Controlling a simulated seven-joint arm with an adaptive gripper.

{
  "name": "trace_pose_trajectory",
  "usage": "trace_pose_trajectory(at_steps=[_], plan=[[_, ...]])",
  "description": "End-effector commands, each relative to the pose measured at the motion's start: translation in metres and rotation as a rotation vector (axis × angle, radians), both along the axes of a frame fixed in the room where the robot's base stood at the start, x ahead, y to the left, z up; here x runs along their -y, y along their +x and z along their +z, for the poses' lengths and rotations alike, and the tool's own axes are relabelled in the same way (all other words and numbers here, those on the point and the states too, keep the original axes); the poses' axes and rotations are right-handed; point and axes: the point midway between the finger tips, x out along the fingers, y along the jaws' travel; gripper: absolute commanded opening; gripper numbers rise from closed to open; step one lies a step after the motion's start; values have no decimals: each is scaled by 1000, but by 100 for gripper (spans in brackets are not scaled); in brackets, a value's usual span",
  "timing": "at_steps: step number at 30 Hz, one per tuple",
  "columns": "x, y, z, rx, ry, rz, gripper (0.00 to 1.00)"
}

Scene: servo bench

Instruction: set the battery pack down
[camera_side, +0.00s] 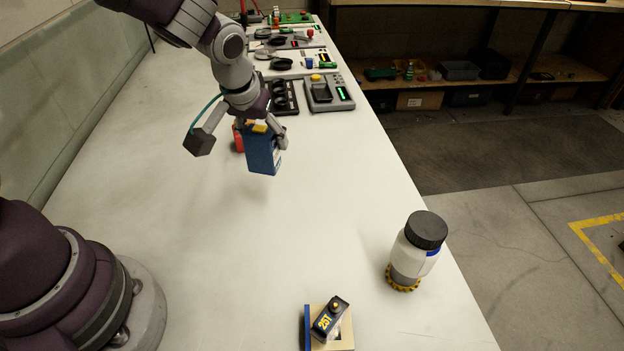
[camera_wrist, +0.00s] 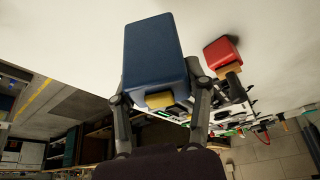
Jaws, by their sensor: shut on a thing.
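A blue battery pack (camera_side: 262,152) with a yellow part at its top hangs from my gripper (camera_side: 262,128) in the side view. Its lower end appears to be above the white bench, with a faint shadow below. In the wrist view the blue battery pack (camera_wrist: 155,55) fills the upper middle. My gripper (camera_wrist: 165,103) has one finger on each side of it, near its yellow part, and is shut on it.
A red block (camera_wrist: 222,52) is close beside the pack; it shows partly behind it in the side view (camera_side: 238,138). A white jar (camera_side: 413,250) stands near the right edge. A small servo (camera_side: 329,318) sits in a frame at the front. The bench (camera_side: 220,250) between is clear.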

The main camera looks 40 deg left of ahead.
Motion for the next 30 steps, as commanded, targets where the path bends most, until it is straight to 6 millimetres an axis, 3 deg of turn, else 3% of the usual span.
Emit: trace_pose_trajectory(at_steps=[1, 10, 21, 22, 27, 30], plan=[[1, -2, -13, -8, 2, -3, 9], [0, -1, -66, -6, 1, -1, 10], [0, -1, -72, -2, -1, 0, 10], [0, -1, -72, -2, -1, 0, 52], [0, -1, -71, -1, 0, 0, 74], [0, -1, -71, -1, 0, 0, 75]])
